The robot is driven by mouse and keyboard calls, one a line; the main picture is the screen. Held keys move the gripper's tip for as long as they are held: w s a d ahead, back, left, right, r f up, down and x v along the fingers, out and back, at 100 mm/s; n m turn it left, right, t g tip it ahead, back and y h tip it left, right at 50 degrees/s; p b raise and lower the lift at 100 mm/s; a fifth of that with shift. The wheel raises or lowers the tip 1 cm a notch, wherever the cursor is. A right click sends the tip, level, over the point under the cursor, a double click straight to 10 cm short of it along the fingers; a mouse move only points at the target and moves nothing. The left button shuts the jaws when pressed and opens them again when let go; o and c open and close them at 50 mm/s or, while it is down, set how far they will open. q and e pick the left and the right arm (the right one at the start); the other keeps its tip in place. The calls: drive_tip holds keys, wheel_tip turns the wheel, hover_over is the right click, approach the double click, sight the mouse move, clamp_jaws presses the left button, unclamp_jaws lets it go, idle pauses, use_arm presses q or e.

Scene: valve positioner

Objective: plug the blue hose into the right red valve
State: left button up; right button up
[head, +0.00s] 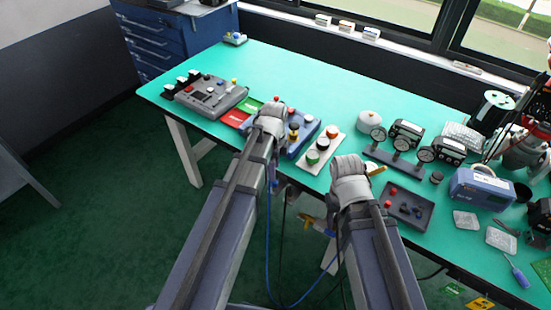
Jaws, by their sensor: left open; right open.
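A blue hose (269,250) hangs in a loop below the table's front edge, partly behind my arms. I cannot make out its plug end. The fingers of both grippers are hidden behind my own arms, and I see nothing held.
A blue panel (310,124) with knobs stands left of the valve plate. A gauge stand (385,161) and a dark tray (420,218) with small parts lie to the right. A grey control box (213,96) sits farther left. The table's (290,73) back middle is clear.

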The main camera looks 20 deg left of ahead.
sight(274, 185)
use_arm(q)
drive_tip(key=shift+f, duration=0.15)
wheel_tip(274, 185, down, 8)
drive_tip(key=b, duration=0.8)
drive_tip(key=shift+r, duration=0.2)
clamp_jaws()
idle(0.5)
idle(1.2)
